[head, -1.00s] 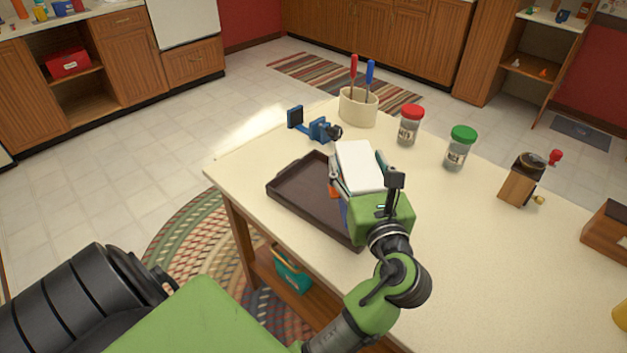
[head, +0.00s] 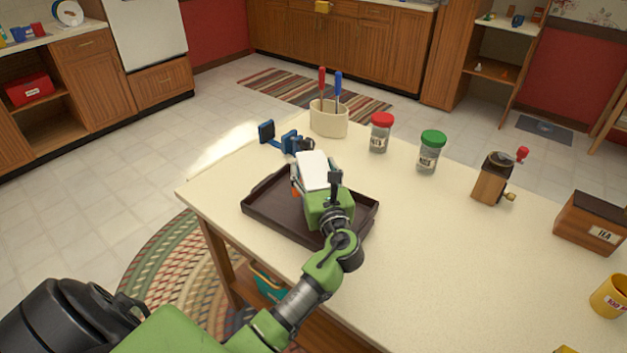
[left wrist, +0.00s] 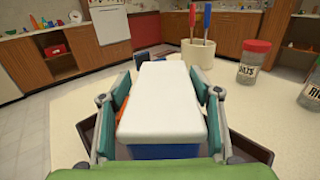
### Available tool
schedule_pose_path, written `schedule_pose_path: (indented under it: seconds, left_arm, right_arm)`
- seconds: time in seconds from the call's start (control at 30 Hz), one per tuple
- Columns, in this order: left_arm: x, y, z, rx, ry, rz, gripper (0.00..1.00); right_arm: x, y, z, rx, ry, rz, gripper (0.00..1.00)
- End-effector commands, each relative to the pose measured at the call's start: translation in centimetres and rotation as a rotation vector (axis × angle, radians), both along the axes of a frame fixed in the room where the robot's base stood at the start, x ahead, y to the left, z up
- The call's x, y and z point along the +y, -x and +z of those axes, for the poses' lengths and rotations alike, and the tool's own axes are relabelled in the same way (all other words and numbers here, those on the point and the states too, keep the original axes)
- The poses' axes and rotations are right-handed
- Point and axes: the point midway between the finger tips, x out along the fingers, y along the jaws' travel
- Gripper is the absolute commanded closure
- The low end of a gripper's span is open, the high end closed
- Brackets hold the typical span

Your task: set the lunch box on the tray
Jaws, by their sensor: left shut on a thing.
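The lunch box (head: 313,168) has a white lid, and its blue body shows under the lid in the left wrist view (left wrist: 165,151). My left gripper (head: 315,176) is shut on its two sides; both fingers also show in the left wrist view (left wrist: 165,100). An orange part shows beside the left finger. The dark brown tray (head: 262,214) lies on the table. The lunch box is over the tray's middle and back part. Whether its underside touches the tray is hidden. My right gripper is not in view.
A blue clamp-like object (head: 283,140) stands just behind the tray. Behind are a utensil crock (head: 328,120), a red-lidded jar (head: 380,136) and a green-lidded jar (head: 429,155). A grinder (head: 492,182) and tea box (head: 590,224) stand right. The table right of the tray is clear.

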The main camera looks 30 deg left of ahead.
Motion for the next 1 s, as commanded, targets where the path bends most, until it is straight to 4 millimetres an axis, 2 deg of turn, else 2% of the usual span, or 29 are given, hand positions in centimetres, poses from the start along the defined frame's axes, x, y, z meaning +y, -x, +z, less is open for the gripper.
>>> schedule_pose_path:
  seconds: [0.1, 0.2, 0.6, 0.63, 0.7, 1.0]
  left_arm:
    - [0.3, -0.2, -2.0, 0.005, -0.002, 0.0, 0.81]
    - [0.3, -0.2, -3.1, 0.004, -0.002, 0.0, 0.81]
    - [0.2, -0.2, -3.6, 0.001, -0.002, 0.0, 0.81]
    - [0.2, -0.1, -3.7, 0.002, -0.001, 0.0, 0.4]
    - [0.2, -0.1, -3.6, 0.002, -0.001, 0.0, 0.25]
    - [0.2, -0.1, -3.6, 0.002, -0.001, 0.0, 0.25]
  right_arm:
    - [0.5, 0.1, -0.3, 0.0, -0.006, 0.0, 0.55]
    - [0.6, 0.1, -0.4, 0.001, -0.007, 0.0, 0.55]
    - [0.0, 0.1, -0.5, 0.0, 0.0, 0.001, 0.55]
    - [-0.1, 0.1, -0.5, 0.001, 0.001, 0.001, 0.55]
    - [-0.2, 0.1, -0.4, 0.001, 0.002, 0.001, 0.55]
    - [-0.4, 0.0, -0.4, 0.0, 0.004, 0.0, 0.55]
